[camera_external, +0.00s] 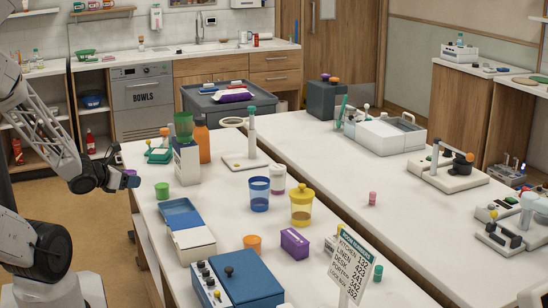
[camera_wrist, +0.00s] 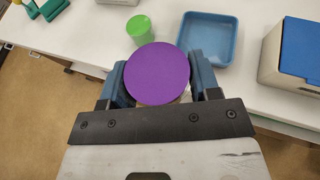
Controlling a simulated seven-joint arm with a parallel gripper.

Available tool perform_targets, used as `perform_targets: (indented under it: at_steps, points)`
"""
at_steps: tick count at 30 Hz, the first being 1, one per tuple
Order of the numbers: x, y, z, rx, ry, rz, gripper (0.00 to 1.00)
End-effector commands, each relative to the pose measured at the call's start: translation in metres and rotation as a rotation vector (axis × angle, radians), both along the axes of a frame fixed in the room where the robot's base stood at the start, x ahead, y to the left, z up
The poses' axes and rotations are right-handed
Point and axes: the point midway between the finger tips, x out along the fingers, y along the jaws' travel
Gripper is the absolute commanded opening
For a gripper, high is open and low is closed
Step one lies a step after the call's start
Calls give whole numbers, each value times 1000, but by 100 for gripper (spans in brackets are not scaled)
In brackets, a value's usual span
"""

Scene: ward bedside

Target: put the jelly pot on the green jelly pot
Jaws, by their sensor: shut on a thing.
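A jelly pot with a round purple lid (camera_wrist: 157,74) is held between the blue fingers of my gripper (camera_wrist: 162,78) in the wrist view. The lid hides most of the pot's body. In the external view my gripper (camera_external: 128,179) is at the left, just off the table's left edge. The green jelly pot (camera_external: 162,190) stands upright on the table to its right, near that edge. It also shows in the wrist view (camera_wrist: 138,28), just beyond the purple lid, apart from it, with nothing on its top.
An open blue tray (camera_wrist: 207,42) lies near the green pot; a blue-lidded box (camera_external: 245,282) stands nearer the camera. A white dispenser with a green top (camera_external: 186,160) and an orange bottle (camera_external: 203,142) stand behind the green pot. Blue cup (camera_external: 259,194) and yellow jar (camera_external: 301,207) are farther right.

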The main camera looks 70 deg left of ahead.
Motion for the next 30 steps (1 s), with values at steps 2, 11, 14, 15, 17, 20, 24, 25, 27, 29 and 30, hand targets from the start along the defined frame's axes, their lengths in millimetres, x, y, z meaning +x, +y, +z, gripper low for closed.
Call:
perform_targets:
  at_steps: [2, 11, 14, 15, 17, 20, 24, 25, 27, 29, 30]
  points:
    - [5, 4, -1, -1, 1, -1, 27]
    - [40, 34, -5, -1, 0, -2, 27]
    - [54, 46, -7, 0, 0, -2, 27]
    - [59, 50, -8, -1, 1, -2, 27]
    - [66, 57, -9, -2, 0, -1, 27]
    - [79, 68, -10, -1, 1, -1, 27]
    - [96, 82, -12, 0, 0, -1, 27]
    - [99, 85, -13, 0, 1, -1, 27]
    - [106, 91, -13, 1, 0, -1, 27]
    - [111, 95, -14, 1, 0, -1, 27]
    - [113, 97, -14, 1, 0, -1, 27]
